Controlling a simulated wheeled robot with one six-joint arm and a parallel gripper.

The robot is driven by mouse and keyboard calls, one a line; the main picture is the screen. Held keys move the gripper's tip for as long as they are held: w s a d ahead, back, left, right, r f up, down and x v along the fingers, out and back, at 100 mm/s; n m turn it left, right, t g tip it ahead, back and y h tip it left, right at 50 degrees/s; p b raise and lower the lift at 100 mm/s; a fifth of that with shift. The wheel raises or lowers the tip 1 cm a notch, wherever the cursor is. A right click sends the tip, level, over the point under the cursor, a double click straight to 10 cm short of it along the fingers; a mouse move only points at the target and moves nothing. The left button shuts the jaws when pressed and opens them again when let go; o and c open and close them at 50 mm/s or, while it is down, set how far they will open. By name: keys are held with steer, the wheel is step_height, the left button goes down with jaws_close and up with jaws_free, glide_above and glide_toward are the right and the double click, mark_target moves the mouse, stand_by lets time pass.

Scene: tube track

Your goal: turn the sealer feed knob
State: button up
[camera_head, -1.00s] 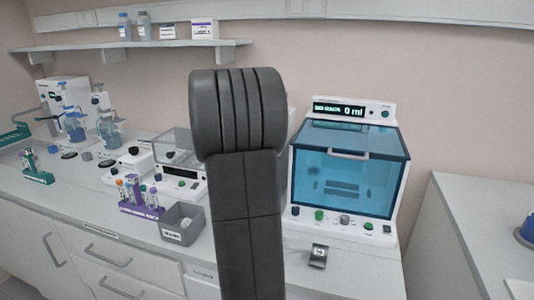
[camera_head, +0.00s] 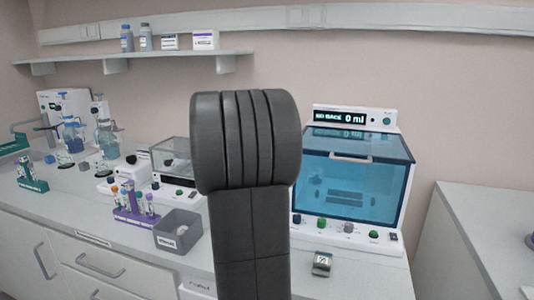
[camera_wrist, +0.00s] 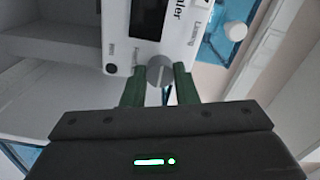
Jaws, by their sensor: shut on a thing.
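In the wrist view, the sealer (camera_wrist: 187,45) is a white panel with a dark display and partly readable lettering. The feed knob (camera_wrist: 159,72), round and grey with a pale line across its face, sits at the panel's near edge. My gripper (camera_wrist: 159,80) has its two green fingers on either side of the knob, closed on it. A black knob (camera_wrist: 111,69) is left of it on the same panel. In the head view my dark arm hides the gripper and the knob.
A grey bin (camera_head: 178,231) and a purple tube rack (camera_head: 135,216) are to the left. A small grey block (camera_head: 322,263) lies in front.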

stand_by(0.4)
steer(key=o, duration=1)
steer(key=v, duration=1.4)
steer(key=shift+w, duration=0.1)
steer(key=x, duration=1.3)
steer(key=shift+w+d, duration=0.2)
steer(key=shift+w, duration=0.2)
